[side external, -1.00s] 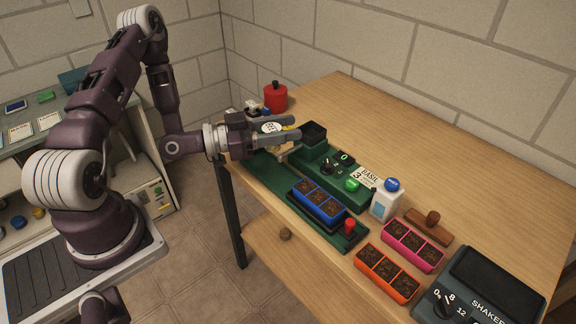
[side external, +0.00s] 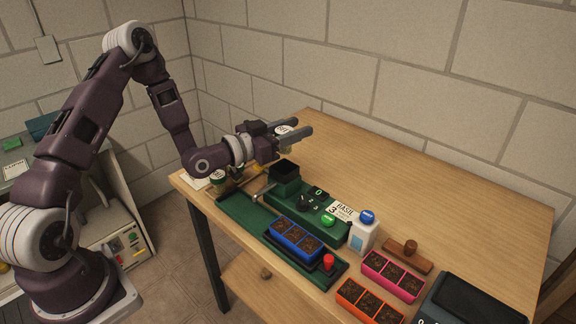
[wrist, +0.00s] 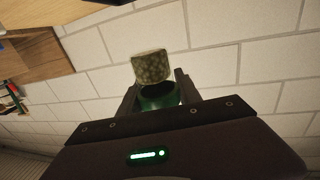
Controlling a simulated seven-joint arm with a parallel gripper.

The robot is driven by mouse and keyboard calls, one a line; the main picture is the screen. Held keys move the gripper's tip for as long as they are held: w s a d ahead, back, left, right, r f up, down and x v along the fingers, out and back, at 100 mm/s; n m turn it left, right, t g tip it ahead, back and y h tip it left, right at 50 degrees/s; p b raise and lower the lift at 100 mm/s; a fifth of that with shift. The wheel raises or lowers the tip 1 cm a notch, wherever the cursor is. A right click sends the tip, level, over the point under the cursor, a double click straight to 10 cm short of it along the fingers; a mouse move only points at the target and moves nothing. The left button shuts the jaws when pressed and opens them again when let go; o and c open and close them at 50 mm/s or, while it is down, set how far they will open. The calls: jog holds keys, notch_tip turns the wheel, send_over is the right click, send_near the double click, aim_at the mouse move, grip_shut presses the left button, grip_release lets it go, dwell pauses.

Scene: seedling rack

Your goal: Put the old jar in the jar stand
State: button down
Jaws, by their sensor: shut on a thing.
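My gripper (side external: 296,126) is raised above the bench, behind the dark green square hopper, and shut on a jar. The jar's white lettered disc (side external: 284,130) shows between the fingers; its wording is too small to read surely. In the wrist view the jar (wrist: 150,67) has a pale, speckled green end and a dark green part between the fingers. I take it for the old jar. Another jar with a lettered top (side external: 217,178) stands at the bench's left end. I cannot clearly pick out the jar stand; the arm covers part of that end.
The green seeding machine (side external: 312,217) with its square hopper (side external: 285,178) lies below my gripper. A blue tray (side external: 296,240), pink tray (side external: 391,276), orange tray (side external: 368,302), white bottle (side external: 363,236) and wooden tamper (side external: 407,254) stand to the right. The bench's back middle is clear.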

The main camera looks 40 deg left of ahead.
notch_tip(320, 180, down, 7)
jog(key=shift+r, duration=0.2)
jog(key=shift+f, duration=0.1)
jog(key=c, duration=0.8)
grip_release()
jog(key=shift+c, duration=0.2)
jog(key=shift+s+f, duration=0.1)
jog(key=shift+f, duration=0.05)
jog(key=s, duration=0.6)
jog(key=shift+s+a, duration=0.1)
jog(key=shift+a, duration=0.15)
jog(key=shift+o, duration=0.6)
jog(key=shift+s+r, duration=0.25)
jog(key=shift+s, duration=0.15)
